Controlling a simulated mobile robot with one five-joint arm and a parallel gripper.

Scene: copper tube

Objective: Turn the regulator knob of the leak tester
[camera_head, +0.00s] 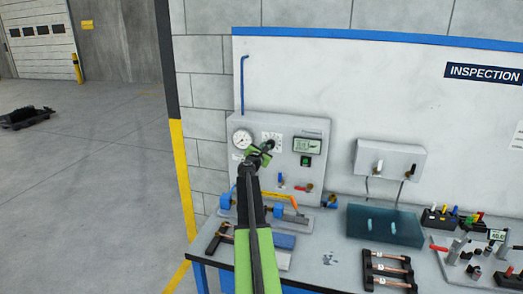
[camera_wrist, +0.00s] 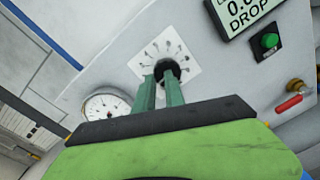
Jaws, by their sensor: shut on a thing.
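The leak tester (camera_head: 312,175) is a pale grey panel box at the back of the bench. Its black regulator knob (camera_wrist: 167,68) sits on a white square dial plate (camera_wrist: 150,52) with radial marks. My gripper (camera_wrist: 160,78) has its two green fingers at the knob, one on either side, shut on it. In the head view my gripper (camera_head: 262,150) reaches the panel between the round gauge and the display, and it hides most of the knob. A round pressure gauge (camera_head: 242,140) is left of the knob, also seen in the wrist view (camera_wrist: 105,106).
Right of the knob are a display (camera_head: 307,145), a green button (camera_wrist: 269,41) and a red-handled valve (camera_wrist: 289,104). Below are blue clamps with a copper tube (camera_head: 280,196). A teal tank (camera_head: 385,225), a rack of tubes (camera_head: 388,268) and fittings fill the right bench.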

